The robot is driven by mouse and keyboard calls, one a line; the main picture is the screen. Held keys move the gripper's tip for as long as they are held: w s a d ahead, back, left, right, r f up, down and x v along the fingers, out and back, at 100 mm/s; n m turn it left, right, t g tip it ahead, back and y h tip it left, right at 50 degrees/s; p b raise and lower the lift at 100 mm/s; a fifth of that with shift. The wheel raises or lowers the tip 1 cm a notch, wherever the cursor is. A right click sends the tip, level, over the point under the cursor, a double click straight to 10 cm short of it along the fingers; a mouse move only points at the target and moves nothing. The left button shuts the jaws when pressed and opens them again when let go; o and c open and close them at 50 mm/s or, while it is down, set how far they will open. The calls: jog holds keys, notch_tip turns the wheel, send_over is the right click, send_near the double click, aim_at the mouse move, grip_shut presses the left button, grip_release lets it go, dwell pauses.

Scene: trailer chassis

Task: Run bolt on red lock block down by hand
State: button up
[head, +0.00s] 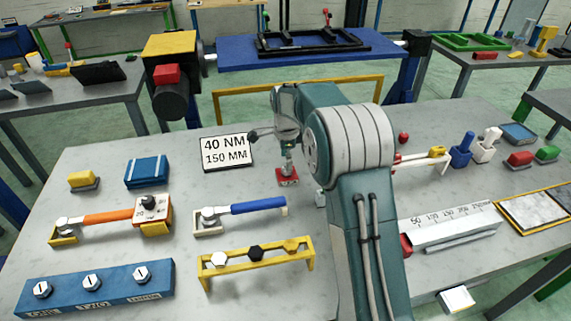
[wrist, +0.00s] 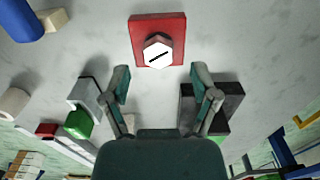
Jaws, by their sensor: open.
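The red lock block (wrist: 174,25) lies on the grey table at the top middle of the wrist view. Its bolt (wrist: 158,53) has a white hex head with a black line across it, and a darker shank shows behind the head. My gripper (wrist: 160,75) is open and empty, its two fingers apart on either side below the bolt and not touching it. In the head view the red block (head: 288,181) sits just below my gripper (head: 287,163), partly covered by it. How far the bolt stands out of the block is hard to tell.
A sign reading 40 NM 150 MM (head: 226,151) lies left of the block. A blue-handled wrench (head: 243,208), an orange-handled wrench (head: 108,216), a yellow bolt rack (head: 255,265) and a blue bolt block (head: 95,286) stand nearer.

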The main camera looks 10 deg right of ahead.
notch_tip(320, 180, up, 10)
jog(key=shift+a, duration=0.15)
jog(key=shift+f, duration=0.1)
jog(key=s+r+n+t, duration=0.1)
jog(key=s+r+n, duration=0.35)
jog(key=s, duration=0.35)
jog(key=s+r+n+t, duration=0.2)
jog(key=s+r+n, duration=0.25)
jog(key=s, duration=0.45)
jog(key=s+f+n+t, duration=0.2)
jog(key=s+n, duration=0.7)
jog(key=s, duration=1)
notch_tip(320, 180, down, 2)
jog(key=shift+s+f+t, duration=0.1)
jog(key=shift+s+t, duration=0.1)
jog(key=shift+t, duration=0.1)
